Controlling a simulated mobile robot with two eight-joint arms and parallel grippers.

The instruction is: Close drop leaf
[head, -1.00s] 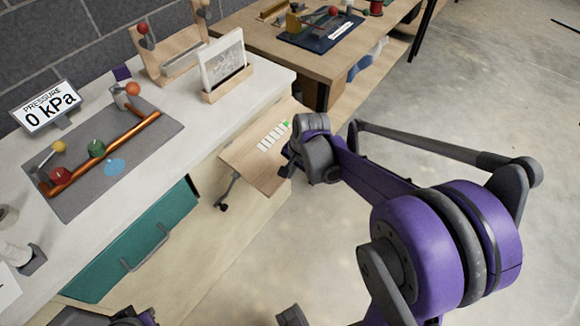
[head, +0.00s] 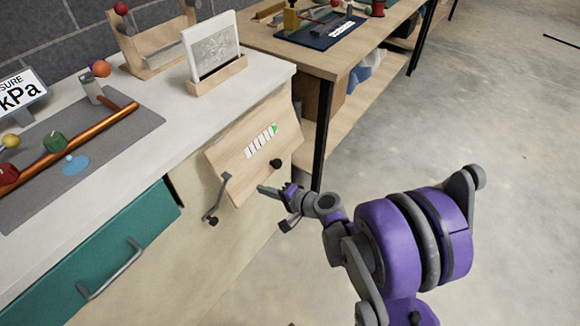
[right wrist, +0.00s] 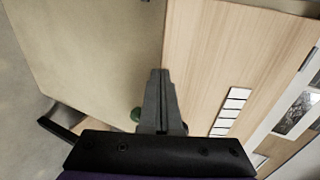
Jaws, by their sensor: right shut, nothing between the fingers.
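The drop leaf (head: 232,150) is a light wooden panel on the side of the white-topped counter, tilted with its outer edge lower. It carries a strip of white marks with a green end (head: 262,142). A grey bracket (head: 217,199) hangs at its near end. My right gripper (head: 266,190) is shut and empty, close to the leaf's lower outer edge. In the right wrist view the closed fingers (right wrist: 158,76) point along the left edge of the leaf (right wrist: 200,55); contact cannot be told. My left gripper is out of view.
A teal drawer (head: 105,255) with a grey handle is left of the leaf. A wooden workbench (head: 290,45) with a black leg (head: 321,135) stands behind it. A framed picture in a holder (head: 212,50) sits on the counter. Open floor lies to the right.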

